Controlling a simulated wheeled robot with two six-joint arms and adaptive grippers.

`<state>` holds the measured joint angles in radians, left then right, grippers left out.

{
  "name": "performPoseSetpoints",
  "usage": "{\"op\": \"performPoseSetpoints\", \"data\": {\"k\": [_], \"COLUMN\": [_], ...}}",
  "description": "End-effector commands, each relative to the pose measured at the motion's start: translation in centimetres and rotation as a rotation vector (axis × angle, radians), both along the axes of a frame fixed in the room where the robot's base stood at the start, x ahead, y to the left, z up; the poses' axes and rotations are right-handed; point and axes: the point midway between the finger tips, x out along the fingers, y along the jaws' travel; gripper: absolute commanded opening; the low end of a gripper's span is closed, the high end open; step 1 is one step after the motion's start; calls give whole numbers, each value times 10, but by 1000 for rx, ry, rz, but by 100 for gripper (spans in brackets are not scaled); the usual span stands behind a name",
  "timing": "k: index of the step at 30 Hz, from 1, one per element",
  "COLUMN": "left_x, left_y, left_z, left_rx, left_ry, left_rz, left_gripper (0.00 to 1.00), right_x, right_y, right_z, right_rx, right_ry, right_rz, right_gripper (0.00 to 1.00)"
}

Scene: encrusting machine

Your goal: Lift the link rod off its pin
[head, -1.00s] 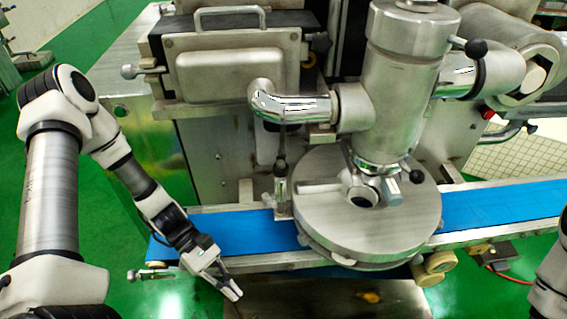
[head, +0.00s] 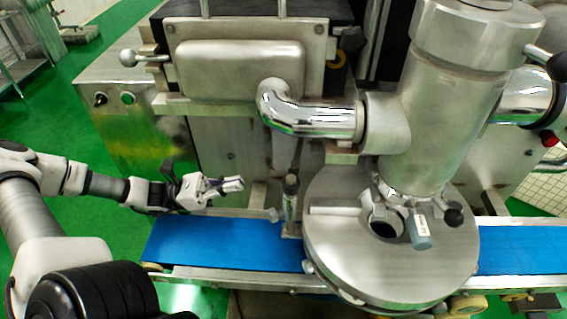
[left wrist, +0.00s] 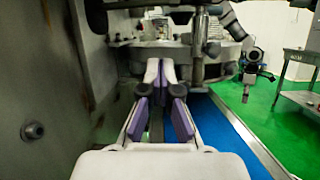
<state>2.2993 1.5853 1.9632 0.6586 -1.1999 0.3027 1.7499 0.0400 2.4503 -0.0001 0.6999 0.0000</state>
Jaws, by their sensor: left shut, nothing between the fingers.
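A slim upright rod (head: 290,200) with a dark upper part stands at the left edge of the round metal disc; it looks like the link rod. Its pin cannot be made out. My left gripper (head: 238,184) is shut and empty, left of the rod and apart from it, pointing right above the blue belt. In the left wrist view the fingers of my left gripper (left wrist: 165,68) point toward the machine, and a dark upright rod (left wrist: 199,45) stands just right of their tips. What looks like my right gripper (left wrist: 247,92) hangs at the right there, its fingers unclear.
The round metal disc (head: 350,262) carries a thick steel column (head: 445,120). A shiny bent pipe (head: 310,118) passes above the rod. The blue belt (head: 220,245) runs below. A steel machine wall (left wrist: 50,90) stands close left of the left wrist.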

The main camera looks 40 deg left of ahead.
Motion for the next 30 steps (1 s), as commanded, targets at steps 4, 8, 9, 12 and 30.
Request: {"op": "performPoseSetpoints", "data": {"k": [4, 8, 9, 12, 30], "left_x": [6, 17, 21, 31, 53], "left_y": [-11, -31, -38, -56, -97], "left_z": [2, 6, 8, 14, 70], "left_rx": [-1, 0, 1, 2, 3], "left_ry": [-2, -5, -3, -3, 1], "left_rz": [-2, -5, -6, -7, -1], "left_gripper": [0, 0, 0, 0, 0], "right_x": [0, 0, 0, 0, 0], "right_y": [0, 0, 0, 0, 0], "right_z": [-9, -27, -33, -54, -62], "right_rx": [0, 0, 0, 0, 0], "right_ry": [0, -1, 0, 0, 0], "right_rz": [0, 0, 0, 0, 0], "right_gripper": [40, 40, 40, 40, 40]}}
